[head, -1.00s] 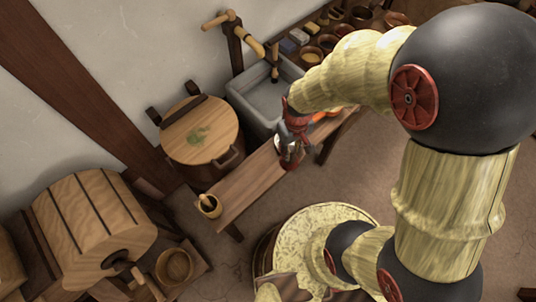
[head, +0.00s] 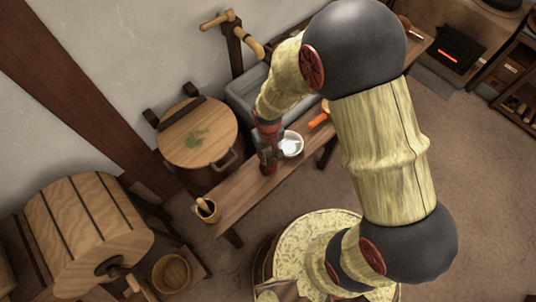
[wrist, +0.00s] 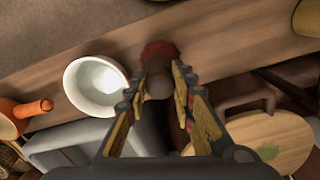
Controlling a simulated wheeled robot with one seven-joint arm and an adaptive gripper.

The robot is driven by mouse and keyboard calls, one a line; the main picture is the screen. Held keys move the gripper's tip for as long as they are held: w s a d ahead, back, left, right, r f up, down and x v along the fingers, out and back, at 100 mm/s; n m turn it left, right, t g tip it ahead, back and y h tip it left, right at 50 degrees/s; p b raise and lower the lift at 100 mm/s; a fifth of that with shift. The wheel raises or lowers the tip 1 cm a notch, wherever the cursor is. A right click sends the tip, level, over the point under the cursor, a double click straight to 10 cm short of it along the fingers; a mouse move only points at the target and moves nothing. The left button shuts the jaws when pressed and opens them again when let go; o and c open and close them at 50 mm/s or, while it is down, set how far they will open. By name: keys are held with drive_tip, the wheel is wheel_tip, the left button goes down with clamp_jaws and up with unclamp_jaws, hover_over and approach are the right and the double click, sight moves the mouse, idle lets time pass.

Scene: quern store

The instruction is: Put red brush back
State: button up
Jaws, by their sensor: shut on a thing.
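The red brush is held in my gripper (head: 268,158). In the wrist view its red bristles (wrist: 160,49) show beyond the fingertips, with the round brown end of its handle (wrist: 159,86) between the fingers of my gripper (wrist: 160,90). In the head view the dark red end of the brush (head: 268,170) points down over the wooden bench (head: 243,188); I cannot tell whether it touches the bench. A small wooden pot (head: 207,209) with a stick-like thing in it stands at the bench's near left end.
A white bowl (head: 291,145) sits on the bench right beside my gripper, with an orange-handled thing (head: 318,121) beyond it. A lidded wooden tub (head: 197,135) and a grey sink (head: 243,95) stand behind the bench. The bench between gripper and pot is clear.

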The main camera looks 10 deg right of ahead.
drive_tip(key=shift+f, duration=0.1)
drive_tip(key=o, duration=1.1)
drive_tip(key=s+d+r+m+t+p, duration=0.1)
drive_tip(key=d+r, duration=0.2)
drive_tip(key=r, duration=1.1)
drive_tip(key=s+d+r+m+t+p, duration=0.1)
drive_tip(key=d+r+t+p, duration=0.15)
drive_tip(key=r, duration=1.15)
drive_tip(key=s+d+r, duration=0.2)
drive_tip(key=s+r, duration=0.1)
drive_tip(key=r, duration=0.1)
drive_tip(key=s+d+r+m+t, duration=0.1)
drive_tip(key=s+d+r, duration=0.1)
drive_tip(key=s+r, duration=0.1)
drive_tip(key=s+d+r+t, duration=0.1)
drive_tip(key=s+d+r, duration=0.1)
drive_tip(key=s+r, duration=0.2)
drive_tip(key=shift+s+d+r+m+b, duration=0.2)
drive_tip(key=shift+d+r+m+b, duration=0.05)
drive_tip(key=shift+r+m+b, duration=0.1)
